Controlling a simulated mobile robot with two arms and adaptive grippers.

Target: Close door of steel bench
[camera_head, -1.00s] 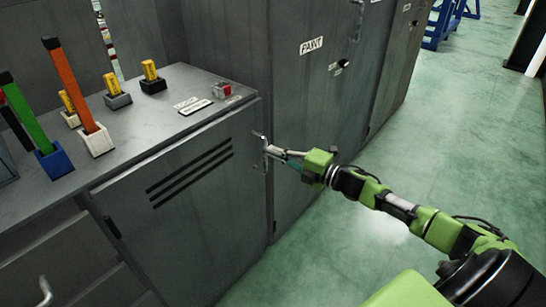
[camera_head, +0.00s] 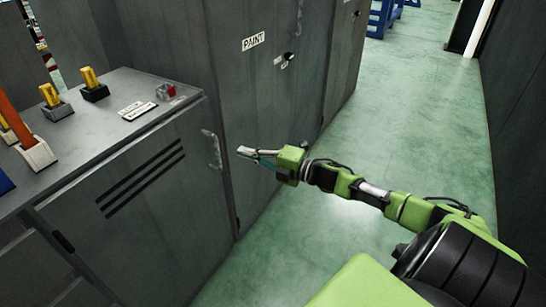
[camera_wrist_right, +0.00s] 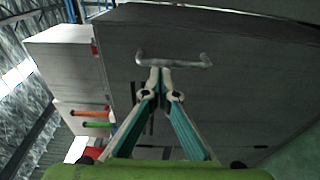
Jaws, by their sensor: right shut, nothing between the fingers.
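The steel bench (camera_head: 95,118) stands at the left in the head view. Its grey door (camera_head: 150,225), with several dark vent slots, lies about flush with the bench front and looks shut. A metal handle (camera_head: 213,150) sits near the door's upper right corner. My right gripper (camera_head: 241,152) is shut and empty, a little to the right of the handle and apart from it. In the right wrist view the handle (camera_wrist_right: 174,62) spans just beyond the closed fingertips (camera_wrist_right: 160,72). My left gripper is not in view.
A tall grey cabinet (camera_head: 260,100) with a PAINT label stands right beside the bench. Yellow-handled tools in small holders (camera_head: 95,92) and a red-topped box (camera_head: 166,91) stand on the bench top. Green floor (camera_head: 400,110) is clear to the right.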

